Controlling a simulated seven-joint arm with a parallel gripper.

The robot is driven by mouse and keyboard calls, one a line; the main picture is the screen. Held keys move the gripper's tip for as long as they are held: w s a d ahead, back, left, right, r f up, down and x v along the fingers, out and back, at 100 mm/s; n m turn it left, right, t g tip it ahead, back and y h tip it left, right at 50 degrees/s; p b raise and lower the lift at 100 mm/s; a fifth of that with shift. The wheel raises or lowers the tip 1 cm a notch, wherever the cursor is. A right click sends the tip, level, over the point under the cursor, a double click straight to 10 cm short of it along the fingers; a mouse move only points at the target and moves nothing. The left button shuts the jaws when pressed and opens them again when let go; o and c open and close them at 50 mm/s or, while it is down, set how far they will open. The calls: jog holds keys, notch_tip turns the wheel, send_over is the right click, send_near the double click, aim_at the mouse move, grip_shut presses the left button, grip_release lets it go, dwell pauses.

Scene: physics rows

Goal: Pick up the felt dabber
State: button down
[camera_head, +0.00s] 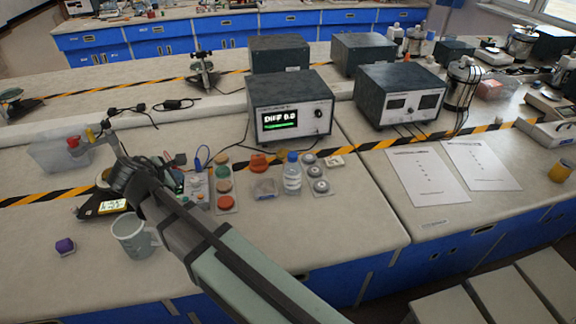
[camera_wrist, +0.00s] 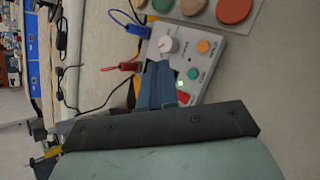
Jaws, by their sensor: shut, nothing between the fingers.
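I cannot tell for sure which object is the felt dabber. A small purple block-like piece (camera_head: 65,246) lies alone at the front left of the bench. A squat orange-red piece (camera_head: 259,163) stands in front of the display instrument. My gripper (camera_wrist: 157,68) is shut and empty in the wrist view. Its fingers overlap the view of a pale control box (camera_wrist: 193,63) with a white knob and coloured buttons; whether they touch it is unclear. In the head view my arm reaches to the left of the bench, and the fingertips are hard to make out.
A grey beaker (camera_head: 130,238) stands close to my arm. A strip of coloured discs (camera_head: 226,203), a capped bottle (camera_head: 292,175) and a display instrument (camera_head: 291,106) stand to the right. A clear bin (camera_head: 48,157) is at left. Cables run behind. The bench's front middle is bare.

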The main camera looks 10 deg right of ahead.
jog(key=c, duration=1.8)
grip_release()
jog(key=o, duration=1.2)
jog(key=shift+c, duration=0.2)
